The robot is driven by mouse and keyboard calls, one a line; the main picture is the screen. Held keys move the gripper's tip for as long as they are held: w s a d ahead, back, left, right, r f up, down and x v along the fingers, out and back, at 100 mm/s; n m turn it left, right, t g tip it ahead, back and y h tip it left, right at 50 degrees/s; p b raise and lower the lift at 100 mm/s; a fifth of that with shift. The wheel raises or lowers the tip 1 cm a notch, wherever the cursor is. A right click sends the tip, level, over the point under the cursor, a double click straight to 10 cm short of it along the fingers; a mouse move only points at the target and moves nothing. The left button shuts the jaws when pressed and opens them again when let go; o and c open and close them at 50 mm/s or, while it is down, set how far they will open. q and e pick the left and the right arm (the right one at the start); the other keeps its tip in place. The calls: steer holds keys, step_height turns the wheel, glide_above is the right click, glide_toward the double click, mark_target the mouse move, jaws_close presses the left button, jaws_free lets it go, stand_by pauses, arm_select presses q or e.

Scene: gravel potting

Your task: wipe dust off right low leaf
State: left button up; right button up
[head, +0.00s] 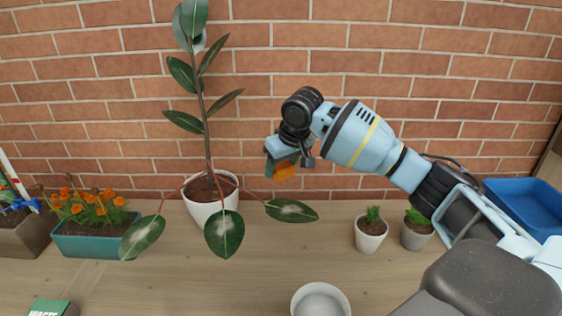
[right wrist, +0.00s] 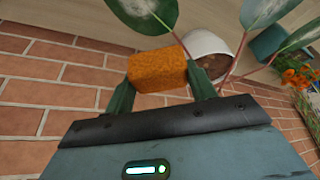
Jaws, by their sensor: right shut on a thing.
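The right low leaf (head: 291,210) hangs to the right of the white plant pot (head: 212,212), with a pale dusty patch on its upper face. It also shows in the right wrist view (right wrist: 145,12), partly cut off at the top. My right gripper (head: 283,160) is shut on an orange sponge (head: 285,171), above the leaf and apart from it in the head view. In the right wrist view the sponge (right wrist: 157,70) sits between both fingers. The front low leaf (head: 223,233) and left low leaf (head: 142,237) also carry pale patches. My left gripper is out of view.
Two small potted plants (head: 371,232) (head: 416,230) stand right of the leaf. A white bowl (head: 320,302) is at the front edge, a blue tray (head: 525,207) at far right. A teal planter (head: 92,243) with orange flowers stands left. The brick wall (head: 270,95) is behind.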

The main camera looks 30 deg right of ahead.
mark_target(282, 178)
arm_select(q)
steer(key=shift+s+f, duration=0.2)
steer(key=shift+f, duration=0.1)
arm_select(e)
steer(key=shift+f, duration=2.05)
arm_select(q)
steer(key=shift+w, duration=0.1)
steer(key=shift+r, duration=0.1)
